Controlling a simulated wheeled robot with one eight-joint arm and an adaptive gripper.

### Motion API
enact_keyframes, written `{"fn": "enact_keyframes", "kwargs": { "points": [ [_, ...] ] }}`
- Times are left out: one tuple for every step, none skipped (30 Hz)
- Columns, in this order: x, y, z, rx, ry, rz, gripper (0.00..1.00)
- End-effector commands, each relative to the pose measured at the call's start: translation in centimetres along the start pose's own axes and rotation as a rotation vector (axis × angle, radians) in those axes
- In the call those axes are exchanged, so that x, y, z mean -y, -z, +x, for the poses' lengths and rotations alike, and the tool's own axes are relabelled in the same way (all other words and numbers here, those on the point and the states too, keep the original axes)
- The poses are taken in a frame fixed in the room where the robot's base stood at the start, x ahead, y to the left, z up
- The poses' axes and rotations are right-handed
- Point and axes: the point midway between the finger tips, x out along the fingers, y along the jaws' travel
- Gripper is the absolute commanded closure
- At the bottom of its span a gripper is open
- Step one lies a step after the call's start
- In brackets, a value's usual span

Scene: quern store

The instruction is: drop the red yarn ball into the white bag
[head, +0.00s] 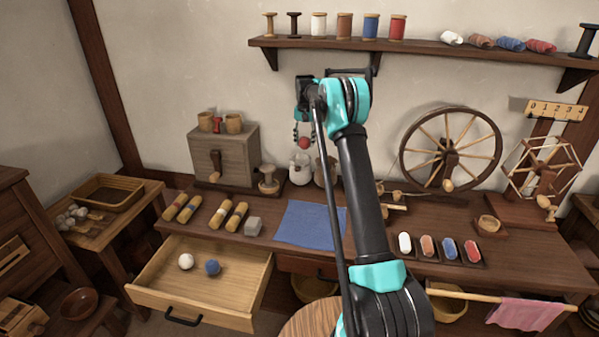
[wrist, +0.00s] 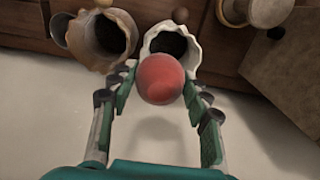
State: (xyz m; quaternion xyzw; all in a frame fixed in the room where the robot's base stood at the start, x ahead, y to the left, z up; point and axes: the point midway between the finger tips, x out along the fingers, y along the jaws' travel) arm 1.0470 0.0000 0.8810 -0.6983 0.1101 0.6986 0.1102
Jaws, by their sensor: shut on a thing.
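My gripper (head: 303,132) is shut on the red yarn ball (head: 304,143) above the back of the table. In the wrist view the red yarn ball (wrist: 161,79) sits between the fingertips of my gripper (wrist: 160,82). The white bag (head: 300,170) stands upright on the table, below the ball in the head view. In the wrist view the white bag (wrist: 172,42) shows its dark open mouth just beyond the ball, which covers part of its near rim. I cannot tell the exact height of the ball over the bag.
A brown bag (wrist: 101,37) stands close beside the white bag. A wooden box (head: 224,153) with cups on top is to the left. An open drawer (head: 215,268) holds a white ball (head: 186,261) and a blue ball (head: 212,267). A blue cloth (head: 305,222) lies in front.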

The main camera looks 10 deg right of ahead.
Motion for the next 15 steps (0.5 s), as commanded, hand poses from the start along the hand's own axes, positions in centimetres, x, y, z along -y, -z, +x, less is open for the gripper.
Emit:
{"fn": "enact_keyframes", "kwargs": {
  "points": [
    [0.1,0.0,0.2,0.0,0.0,0.001,0.8],
    [0.1,0.1,0.3,0.0,0.0,0.001,0.8],
    [0.1,0.1,0.7,0.0,0.0,0.001,0.8],
    [0.1,0.1,1.0,0.0,0.0,0.001,0.8],
    [0.0,0.0,1.3,0.0,0.0,0.001,0.8],
    [0.0,0.0,1.7,0.0,0.0,0.001,0.8],
    [0.0,0.0,2.1,0.0,0.0,0.001,0.8],
    [0.0,0.0,2.4,0.0,0.0,0.001,0.8],
    [0.0,0.0,2.9,0.0,0.0,0.001,0.8],
    [0.0,0.0,3.3,0.0,0.0,0.001,0.8],
    [0.0,0.0,3.6,0.0,0.0,0.001,0.8],
    [0.0,0.0,4.0,0.0,0.0,0.001,0.8],
    [0.0,0.0,4.3,0.0,0.0,0.001,0.8],
    [0.0,0.0,4.5,0.0,0.0,0.001,0.8],
    [0.0,0.0,4.9,0.0,0.0,0.001,0.8]
  ]
}}
